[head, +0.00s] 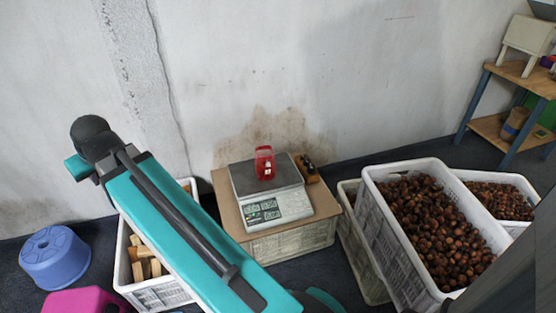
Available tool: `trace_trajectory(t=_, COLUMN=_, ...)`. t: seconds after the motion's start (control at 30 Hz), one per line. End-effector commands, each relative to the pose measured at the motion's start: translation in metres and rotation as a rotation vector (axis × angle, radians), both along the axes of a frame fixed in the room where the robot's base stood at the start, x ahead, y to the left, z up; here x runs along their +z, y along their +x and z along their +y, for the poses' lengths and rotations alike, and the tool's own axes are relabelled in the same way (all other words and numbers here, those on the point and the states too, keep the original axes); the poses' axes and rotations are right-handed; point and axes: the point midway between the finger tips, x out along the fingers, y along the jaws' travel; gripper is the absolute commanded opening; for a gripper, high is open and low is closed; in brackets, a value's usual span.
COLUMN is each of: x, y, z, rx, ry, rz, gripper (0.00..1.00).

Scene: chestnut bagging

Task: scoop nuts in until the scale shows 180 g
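A scale (285,201) with a dark plate stands on a brown board on top of a crate, in the middle of the head view. A small red bag (264,155) with pale marks stands upright on its plate. The scale's panel shows small greenish displays, and their digits are too small to read. Brown nuts (428,225) fill much of a large white crate (374,208) at the right. More nuts (500,199) lie in a second white crate (460,174) behind it. My gripper is not in view. I see no scoop.
My teal arm crosses the left centre and partly covers a white crate (124,262) of wood blocks. A blue stool (54,256) and a magenta object (82,301) are at the left. A small brown object (306,168) sits beside the scale. A shelf (490,128) stands at the far right.

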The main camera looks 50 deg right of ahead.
Motion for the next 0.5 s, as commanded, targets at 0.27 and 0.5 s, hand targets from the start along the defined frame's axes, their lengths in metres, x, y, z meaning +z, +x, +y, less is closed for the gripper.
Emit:
trace_trajectory(t=0.27, x=0.0, y=0.0, z=0.011, rx=0.015, ry=0.001, rz=-0.001, gripper=0.0)
trace_trajectory(t=0.5, x=0.0, y=0.0, z=0.024, rx=0.033, ry=0.0, rz=-0.001, gripper=0.0)
